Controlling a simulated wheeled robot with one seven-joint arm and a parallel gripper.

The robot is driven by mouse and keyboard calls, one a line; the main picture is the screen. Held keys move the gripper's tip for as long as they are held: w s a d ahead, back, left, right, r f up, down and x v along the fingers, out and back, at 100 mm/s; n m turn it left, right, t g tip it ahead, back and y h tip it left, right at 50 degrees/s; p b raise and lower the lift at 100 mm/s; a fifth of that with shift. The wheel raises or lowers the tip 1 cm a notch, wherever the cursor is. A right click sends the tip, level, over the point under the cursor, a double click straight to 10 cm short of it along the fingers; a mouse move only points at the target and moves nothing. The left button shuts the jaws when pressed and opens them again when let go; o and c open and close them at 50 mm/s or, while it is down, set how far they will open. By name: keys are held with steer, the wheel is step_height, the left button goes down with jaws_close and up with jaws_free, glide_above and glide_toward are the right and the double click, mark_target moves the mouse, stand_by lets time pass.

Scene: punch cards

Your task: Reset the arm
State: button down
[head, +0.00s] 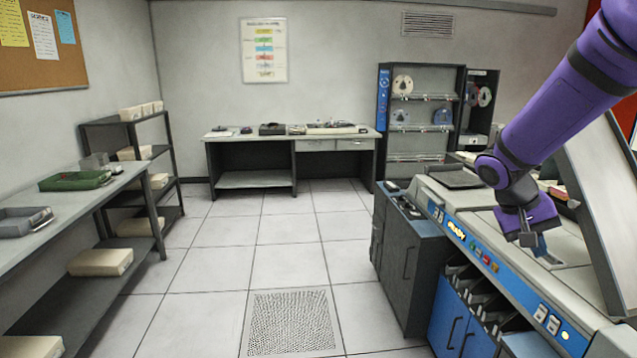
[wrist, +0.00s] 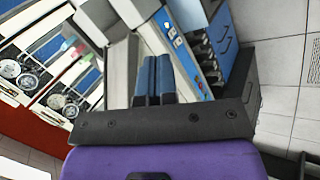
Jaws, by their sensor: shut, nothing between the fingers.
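My purple arm comes in from the right in the head view. My gripper (head: 538,248) points down just over the top of the grey and blue card machine (head: 480,236), near a dark slot in its surface. I cannot tell from the head view whether it touches the machine. In the wrist view my gripper (wrist: 153,57) shows its two dark blue fingers side by side, shut, with nothing between them. The machine (wrist: 192,70) also shows beyond the fingers.
A dark cabinet (head: 405,262) stands at the machine's left end. A desk (head: 230,150) stands at the back wall, beside a rack of reels (head: 420,105). A side table (head: 75,205) and shelf (head: 128,185) line the left. The tiled floor (head: 255,225) between is clear.

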steer(key=s+a+r+n+t+y, duration=0.2)
steer(key=s+a+r, duration=0.4)
steer(key=s, duration=0.3)
steer(key=s+a+r+n+t+y, duration=0.2)
steer(key=s+a+r+t+y, duration=0.1)
steer(key=s+a+r+t, duration=0.2)
steer(key=shift+s+a+r+y, duration=0.4)
steer(key=shift+s+a, duration=0.8)
steer(key=shift+s, duration=1.1)
stand_by(1.4)
